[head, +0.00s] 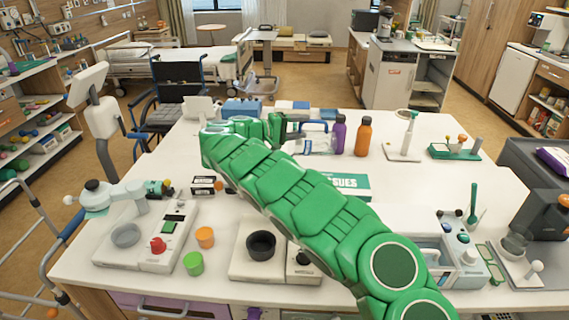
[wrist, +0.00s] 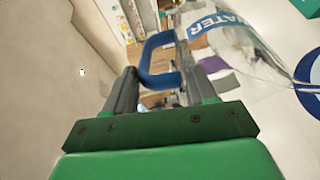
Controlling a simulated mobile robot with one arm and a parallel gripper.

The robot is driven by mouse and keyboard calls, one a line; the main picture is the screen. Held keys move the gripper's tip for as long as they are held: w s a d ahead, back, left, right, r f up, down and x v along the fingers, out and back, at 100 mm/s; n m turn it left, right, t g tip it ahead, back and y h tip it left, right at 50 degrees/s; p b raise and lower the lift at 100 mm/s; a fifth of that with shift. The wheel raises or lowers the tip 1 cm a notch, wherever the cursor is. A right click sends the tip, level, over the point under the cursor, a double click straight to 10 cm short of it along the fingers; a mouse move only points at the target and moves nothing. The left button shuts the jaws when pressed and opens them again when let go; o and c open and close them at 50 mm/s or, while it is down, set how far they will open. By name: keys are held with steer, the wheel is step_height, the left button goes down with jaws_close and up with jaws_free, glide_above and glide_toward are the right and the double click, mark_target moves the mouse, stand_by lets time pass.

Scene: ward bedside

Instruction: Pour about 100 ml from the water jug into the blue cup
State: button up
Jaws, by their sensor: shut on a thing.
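My gripper (head: 284,128) is out over the far middle of the white table. In the wrist view, its two dark fingers (wrist: 160,77) are shut on the blue handle (wrist: 152,62) of the clear water jug (wrist: 245,55), which carries a blue WATER label. In the head view the clear jug (head: 316,143) shows just right of the fingers, partly hidden by my arm. It looks tilted there, but how far I cannot tell. I cannot make out the blue cup for certain in either view. A blue ring lies at the right edge of the wrist view.
A purple bottle (head: 339,134) and an orange bottle (head: 363,136) stand close right of the jug. A tissue box (head: 348,185) is nearer, behind my arm.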

mark_target(323, 130)
steer(key=shift+r, duration=0.1)
stand_by(0.8)
steer(key=d, duration=0.1)
steer(key=d+y, duration=0.1)
steer(key=w+d, duration=0.1)
steer(key=shift+d+f+g, duration=0.25)
steer(key=shift+g, duration=0.15)
steer(key=shift+w+d+f+y, duration=0.15)
steer(key=shift+d+f+y, duration=0.25)
steer(key=shift+y, duration=0.5)
steer(key=shift+w+d+f+g, duration=0.1)
steer(key=shift+d+g, duration=0.15)
steer(key=shift+g, duration=0.05)
steer(key=shift+w+d+y, duration=0.1)
steer(key=shift+d+y, duration=0.3)
steer(key=shift+y, duration=0.3)
steer(key=shift+m+g, duration=0.3)
